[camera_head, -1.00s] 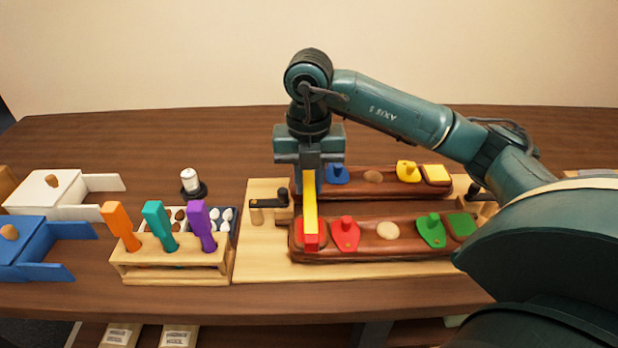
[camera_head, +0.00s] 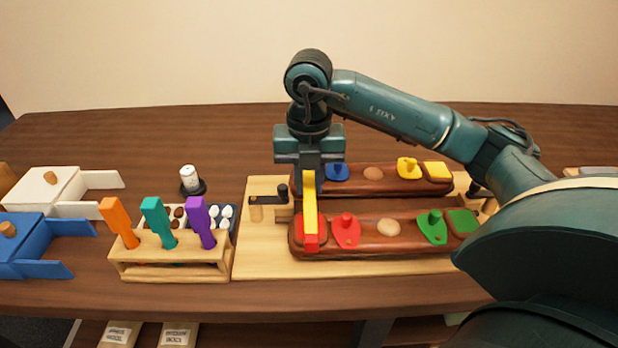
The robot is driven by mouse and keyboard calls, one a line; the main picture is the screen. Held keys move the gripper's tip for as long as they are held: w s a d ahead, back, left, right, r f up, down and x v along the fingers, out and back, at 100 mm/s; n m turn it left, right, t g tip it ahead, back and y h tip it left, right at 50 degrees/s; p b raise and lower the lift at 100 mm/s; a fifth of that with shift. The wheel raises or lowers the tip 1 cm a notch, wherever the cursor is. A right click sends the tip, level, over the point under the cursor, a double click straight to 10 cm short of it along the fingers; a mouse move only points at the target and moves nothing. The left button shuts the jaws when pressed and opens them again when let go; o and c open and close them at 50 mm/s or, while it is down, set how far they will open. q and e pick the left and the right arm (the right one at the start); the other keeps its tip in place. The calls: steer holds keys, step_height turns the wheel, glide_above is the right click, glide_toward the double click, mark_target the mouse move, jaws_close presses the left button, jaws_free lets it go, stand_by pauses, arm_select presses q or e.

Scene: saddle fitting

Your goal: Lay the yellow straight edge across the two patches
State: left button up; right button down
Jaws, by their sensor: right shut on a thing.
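A red patch (camera_head: 297,240) shows partly beneath the near end, on the near bar (camera_head: 370,251). I cannot tell whether the straight edge touches both bars. My left gripper is not in view.
The near bar carries a red knobbed piece (camera_head: 346,230), a green knobbed piece (camera_head: 432,227) and a green patch (camera_head: 462,221). The far bar has blue (camera_head: 337,173) and yellow (camera_head: 408,167) knobbed pieces. A tool rack (camera_head: 170,262) stands left; a black clamp (camera_head: 268,200) is close by.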

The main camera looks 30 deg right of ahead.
steer(key=shift+f, duration=0.15)
steer(key=c, duration=1.2)
jaws_free()
step_height(320, 180, up, 13)
steer(key=p, duration=0.2)
